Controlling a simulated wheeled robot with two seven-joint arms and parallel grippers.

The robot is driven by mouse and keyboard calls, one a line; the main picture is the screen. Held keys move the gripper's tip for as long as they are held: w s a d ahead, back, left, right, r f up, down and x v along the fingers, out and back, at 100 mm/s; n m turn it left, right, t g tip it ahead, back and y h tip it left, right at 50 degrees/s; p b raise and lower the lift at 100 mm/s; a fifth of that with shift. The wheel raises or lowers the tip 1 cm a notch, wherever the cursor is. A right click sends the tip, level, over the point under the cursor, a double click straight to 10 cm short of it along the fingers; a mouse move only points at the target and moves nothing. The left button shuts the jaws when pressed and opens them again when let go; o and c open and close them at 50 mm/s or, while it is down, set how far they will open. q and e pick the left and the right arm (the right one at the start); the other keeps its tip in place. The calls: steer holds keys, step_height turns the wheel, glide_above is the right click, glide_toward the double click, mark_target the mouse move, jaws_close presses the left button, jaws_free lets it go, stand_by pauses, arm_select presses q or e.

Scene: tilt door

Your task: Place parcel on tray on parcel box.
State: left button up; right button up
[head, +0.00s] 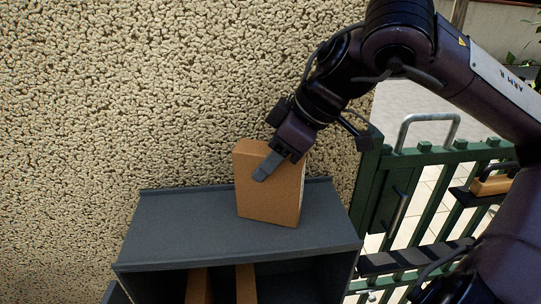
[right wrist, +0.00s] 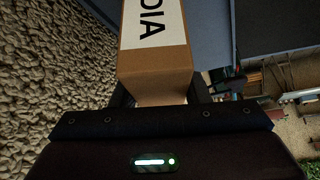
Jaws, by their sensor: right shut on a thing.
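The parcel (head: 268,200) is a brown cardboard box, held upright. My right gripper (head: 272,165) is shut on its upper part. In the right wrist view the parcel (right wrist: 155,68) sits between the fingers and shows a white label with black letters. The parcel's lower end is over the grey tray (head: 180,225) on top of the dark grey parcel box (head: 170,284); I cannot tell whether it touches. The parcel box stands against the wall, and its front is open below the tray. My left gripper is not in view.
Brown pieces (head: 246,284) show inside the parcel box's opening. A rough stone wall (head: 120,90) rises right behind the box. A green metal gate (head: 425,205) with a grey handle stands to the right. The tray's left part is bare.

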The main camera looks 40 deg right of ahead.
steer(key=o, duration=0.7)
steer(key=shift+f, duration=0.1)
steer(key=o, duration=0.4)
steer(key=b+v, duration=0.2)
steer(key=v, duration=1)
steer(key=shift+b, duration=0.4)
